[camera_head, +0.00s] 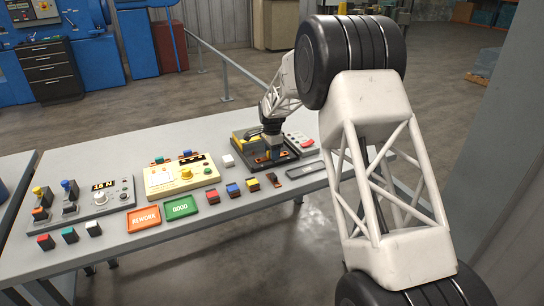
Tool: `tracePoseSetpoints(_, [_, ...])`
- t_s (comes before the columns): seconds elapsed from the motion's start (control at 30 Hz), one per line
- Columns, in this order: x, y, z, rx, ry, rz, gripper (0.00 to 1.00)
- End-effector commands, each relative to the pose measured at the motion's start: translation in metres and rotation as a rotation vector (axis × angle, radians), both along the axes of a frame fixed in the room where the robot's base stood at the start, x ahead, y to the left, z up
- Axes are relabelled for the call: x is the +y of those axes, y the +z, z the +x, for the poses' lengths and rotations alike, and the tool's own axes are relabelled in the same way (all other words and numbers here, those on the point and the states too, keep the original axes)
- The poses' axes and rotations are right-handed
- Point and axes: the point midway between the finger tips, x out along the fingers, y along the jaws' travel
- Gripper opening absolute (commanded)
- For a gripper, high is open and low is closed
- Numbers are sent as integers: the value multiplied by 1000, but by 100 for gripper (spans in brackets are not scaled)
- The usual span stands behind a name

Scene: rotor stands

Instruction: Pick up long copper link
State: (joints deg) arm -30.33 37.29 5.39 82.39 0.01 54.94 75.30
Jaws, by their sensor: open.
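My gripper (273,146) points down over a dark fixture (243,152) with yellow parts at the far right of the table. The jaws are small and partly hidden, but they look open. Small copper-orange pieces (262,158) show in the fixture just below the fingers. I cannot tell for sure which of these is the long copper link, nor whether the fingers touch anything.
Several coloured blocks (232,190) stand in a row in front of the fixture. A green GOOD tray (181,208) and an orange REWORK tray (144,219) lie further left. A cream control box (180,177) stands behind them.

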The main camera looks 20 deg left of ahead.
Motion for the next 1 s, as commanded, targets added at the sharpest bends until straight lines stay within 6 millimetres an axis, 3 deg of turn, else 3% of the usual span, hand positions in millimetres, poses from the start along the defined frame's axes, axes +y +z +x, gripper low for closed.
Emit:
tracePoseSetpoints(0.43, [0,0,0,0,0,0,47])
tracePoseSetpoints(0.73, [0,0,0,0,0,0,1])
tracePoseSetpoints(1.0, [0,1,0,-1,0,1,0])
